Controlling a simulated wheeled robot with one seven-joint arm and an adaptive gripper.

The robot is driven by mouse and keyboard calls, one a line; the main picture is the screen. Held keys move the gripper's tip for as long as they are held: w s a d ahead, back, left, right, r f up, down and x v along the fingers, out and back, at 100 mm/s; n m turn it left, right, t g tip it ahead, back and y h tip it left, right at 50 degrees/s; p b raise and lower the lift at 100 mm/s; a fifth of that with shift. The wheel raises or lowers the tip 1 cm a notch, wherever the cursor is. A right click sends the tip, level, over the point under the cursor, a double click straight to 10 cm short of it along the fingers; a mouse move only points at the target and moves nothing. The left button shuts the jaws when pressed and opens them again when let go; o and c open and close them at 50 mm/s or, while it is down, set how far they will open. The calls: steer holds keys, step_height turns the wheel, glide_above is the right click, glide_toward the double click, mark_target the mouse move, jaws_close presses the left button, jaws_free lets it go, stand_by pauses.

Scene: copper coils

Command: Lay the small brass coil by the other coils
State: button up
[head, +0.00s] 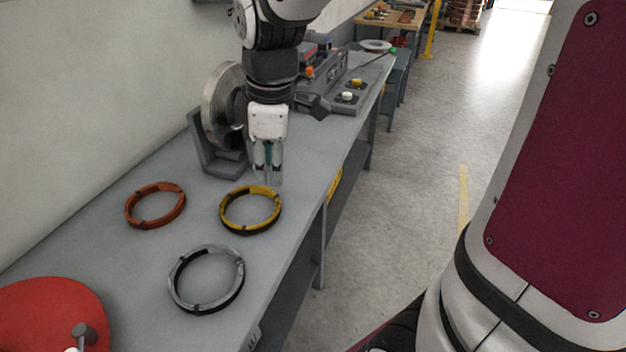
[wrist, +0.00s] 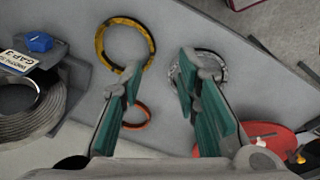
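A yellow, brass-coloured coil (head: 274,217) with dark bands lies flat on the grey bench; it also shows in the wrist view (wrist: 101,42). An orange-copper coil (head: 130,209) lies left of it, and a silver coil (head: 176,270) lies nearer me. Both also show in the wrist view, the copper one (wrist: 137,126) partly behind a finger and the silver one (wrist: 222,60) behind the other. My gripper (head: 268,181) is above the bench by the far side of the yellow coil. Its fingers are apart with nothing between them in the wrist view (wrist: 162,72).
A large metal reel (head: 222,100) on a grey bracket stands behind my gripper. A red round object (head: 45,310) is at the near left. Machinery (head: 325,85) stands at the bench's far end. A yellow object (head: 335,184), partly hidden, shows below the bench's right edge.

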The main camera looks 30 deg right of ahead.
steer(key=s+r+m+t, duration=0.1)
steer(key=s+r+m, duration=0.2)
steer(key=s+m, duration=0.3)
steer(key=s+r+m+t, duration=0.2)
steer(key=s+m, duration=0.4)
steer(key=s, duration=0.4)
steer(key=shift+d+r, duration=0.4)
steer(key=shift+r, duration=0.15)
